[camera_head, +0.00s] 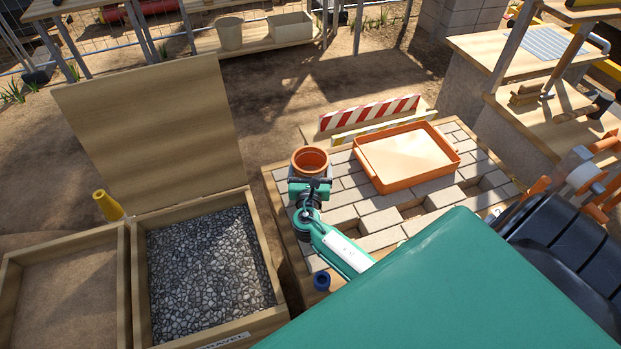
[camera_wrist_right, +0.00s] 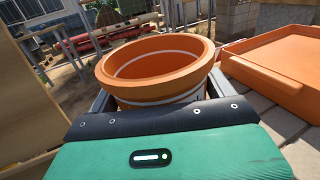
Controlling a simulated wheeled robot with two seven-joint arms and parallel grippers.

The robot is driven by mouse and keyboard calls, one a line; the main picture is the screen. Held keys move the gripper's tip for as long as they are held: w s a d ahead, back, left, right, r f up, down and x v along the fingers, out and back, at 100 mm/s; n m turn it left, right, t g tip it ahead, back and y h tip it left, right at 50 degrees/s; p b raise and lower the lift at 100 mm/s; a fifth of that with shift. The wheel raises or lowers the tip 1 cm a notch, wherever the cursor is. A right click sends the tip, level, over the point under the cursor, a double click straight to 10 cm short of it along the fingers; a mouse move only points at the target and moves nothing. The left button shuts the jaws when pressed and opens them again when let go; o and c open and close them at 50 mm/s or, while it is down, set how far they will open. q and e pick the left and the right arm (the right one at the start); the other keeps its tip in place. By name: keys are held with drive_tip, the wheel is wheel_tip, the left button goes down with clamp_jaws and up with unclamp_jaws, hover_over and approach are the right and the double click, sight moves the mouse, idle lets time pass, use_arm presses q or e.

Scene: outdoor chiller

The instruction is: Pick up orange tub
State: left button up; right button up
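The orange tub (camera_head: 311,160) is a round, open pot with a thick rim, at the far left corner of the brick-paved table in the head view. It fills the middle of the right wrist view (camera_wrist_right: 158,70), with a pale band around it. My right gripper (camera_head: 310,184) is at the tub's near side. Its fingers lie along both sides of the tub below the rim and appear to press on it. The tub's base is hidden, so I cannot tell whether it touches the table. My left gripper is not in view.
An orange tray (camera_head: 402,184) lies to the right of the tub on the paved table (camera_head: 345,216). A red-and-white barrier board (camera_head: 369,111) stands behind. A gravel-filled wooden box (camera_head: 140,290) with a raised lid (camera_head: 150,130) is at left. A blue ring-shaped item (camera_head: 321,281) lies near the arm.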

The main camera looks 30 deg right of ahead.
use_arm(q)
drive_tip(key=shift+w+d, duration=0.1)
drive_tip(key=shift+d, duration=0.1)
use_arm(e)
drive_tip(key=shift+r, duration=0.1)
drive_tip(key=c, duration=0.9)
